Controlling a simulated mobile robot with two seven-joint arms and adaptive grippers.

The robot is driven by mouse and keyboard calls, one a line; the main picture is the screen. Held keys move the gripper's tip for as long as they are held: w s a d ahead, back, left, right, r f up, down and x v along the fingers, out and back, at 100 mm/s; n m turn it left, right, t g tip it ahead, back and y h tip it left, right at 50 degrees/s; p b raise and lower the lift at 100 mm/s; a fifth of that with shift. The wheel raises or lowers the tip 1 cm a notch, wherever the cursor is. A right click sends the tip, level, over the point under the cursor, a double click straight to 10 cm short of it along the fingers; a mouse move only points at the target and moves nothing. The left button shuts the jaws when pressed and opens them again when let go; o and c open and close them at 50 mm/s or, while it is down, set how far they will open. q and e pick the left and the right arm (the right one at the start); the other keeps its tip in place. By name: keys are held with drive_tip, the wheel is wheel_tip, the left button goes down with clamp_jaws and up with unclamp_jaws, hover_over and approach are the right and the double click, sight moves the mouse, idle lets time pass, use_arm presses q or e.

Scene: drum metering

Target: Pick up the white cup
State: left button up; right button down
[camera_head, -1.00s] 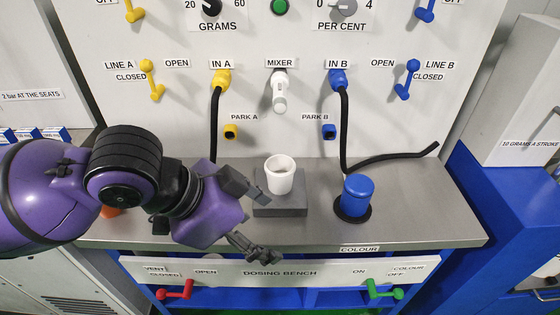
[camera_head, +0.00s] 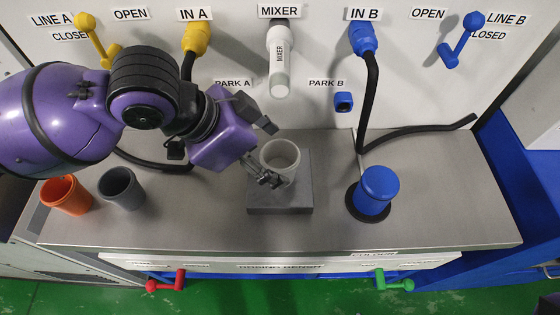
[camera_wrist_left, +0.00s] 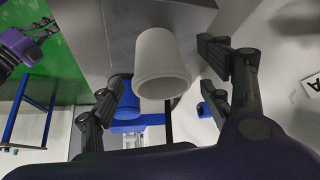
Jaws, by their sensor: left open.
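The white cup (camera_head: 281,154) stands upright on a grey square block (camera_head: 281,208) on the steel bench, below the mixer nozzle (camera_head: 279,75). My left gripper (camera_head: 268,152) is open at the cup's left side, one finger behind it and one in front. In the left wrist view the cup (camera_wrist_left: 162,65) shows between the spread fingers of the gripper (camera_wrist_left: 160,85); I cannot tell whether they touch it. A purple and dark part at the upper left of the wrist view (camera_wrist_left: 20,45) looks like my right gripper; its jaws are unclear.
A blue capped cylinder (camera_head: 377,190) stands on a dark round base right of the block. An orange cup (camera_head: 65,196) and a dark grey cup (camera_head: 121,188) stand at the bench's left. Black hoses hang at the back panel. The front bench strip is clear.

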sight(280, 163)
use_arm(q)
drive_tip(key=x, duration=0.4)
drive_tip(key=shift+d+r+b, duration=0.1)
drive_tip(key=shift+b, duration=0.2)
drive_tip(key=c, duration=1.3)
use_arm(e)
drive_tip(key=shift+w+a, duration=0.15)
drive_tip(key=shift+w, duration=0.4)
use_arm(q)
drive_tip(key=shift+c, duration=0.7)
